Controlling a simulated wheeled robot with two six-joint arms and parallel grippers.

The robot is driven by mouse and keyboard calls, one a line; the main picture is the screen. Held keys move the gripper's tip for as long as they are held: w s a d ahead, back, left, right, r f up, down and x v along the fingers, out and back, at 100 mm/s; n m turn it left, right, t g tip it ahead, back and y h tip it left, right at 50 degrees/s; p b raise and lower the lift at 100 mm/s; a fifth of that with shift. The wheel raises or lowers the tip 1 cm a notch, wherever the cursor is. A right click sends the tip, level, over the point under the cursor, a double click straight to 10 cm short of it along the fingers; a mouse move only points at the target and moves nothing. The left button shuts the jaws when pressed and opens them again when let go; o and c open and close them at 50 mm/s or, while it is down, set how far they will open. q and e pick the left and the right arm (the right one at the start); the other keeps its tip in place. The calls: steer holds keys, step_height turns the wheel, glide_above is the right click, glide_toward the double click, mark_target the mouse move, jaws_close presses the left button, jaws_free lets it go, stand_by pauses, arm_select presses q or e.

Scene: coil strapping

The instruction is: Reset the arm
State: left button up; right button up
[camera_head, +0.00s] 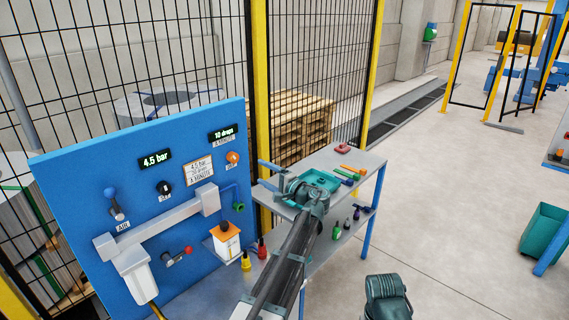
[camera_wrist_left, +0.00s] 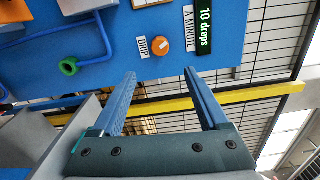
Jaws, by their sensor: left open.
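My left arm reaches up from the bottom of the head view. My left gripper (camera_head: 263,174) is at its far end, over the left part of the grey shelf cart, with its blue fingers pointing left toward the blue panel (camera_head: 85,165). In the left wrist view the two fingers of the left gripper (camera_wrist_left: 159,73) stand wide apart with nothing between them. The panel's orange knob (camera_wrist_left: 160,48) and green ring (camera_wrist_left: 69,67) appear beyond the fingertips.
The cart (camera_head: 362,160) holds a teal tray (camera_head: 322,178) and small coloured items close to my left wrist. An orange-topped reservoir (camera_head: 226,240) and small bottles stand below the panel. A mesh fence (camera_head: 320,60) stands behind. The floor at right is clear near the cart.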

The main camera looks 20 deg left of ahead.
arm_select(q)
steer(key=s+d+f+n+g+h+b, duration=0.1)
steer(key=s+d+f+g+h+b, duration=0.15)
steer(key=s+d+f+h, duration=0.65)
steer(key=s+d+f+n+g+h+b, duration=0.15)
steer(key=s+d+f+b, duration=0.25)
steer(key=s+d+f, duration=1)
steer(key=s+d+f+g+h+b, duration=0.1)
steer(key=s+d+f+g+h, duration=0.2)
steer(key=s, duration=0.6)
steer(key=d+f+h, duration=0.2)
steer(key=d+f, duration=0.1)
steer(key=d, duration=0.1)
steer(key=shift+s+d+f+m, duration=0.15)
steer(key=shift+s+f+m, duration=0.2)
steer(key=shift+s+f, duration=0.05)
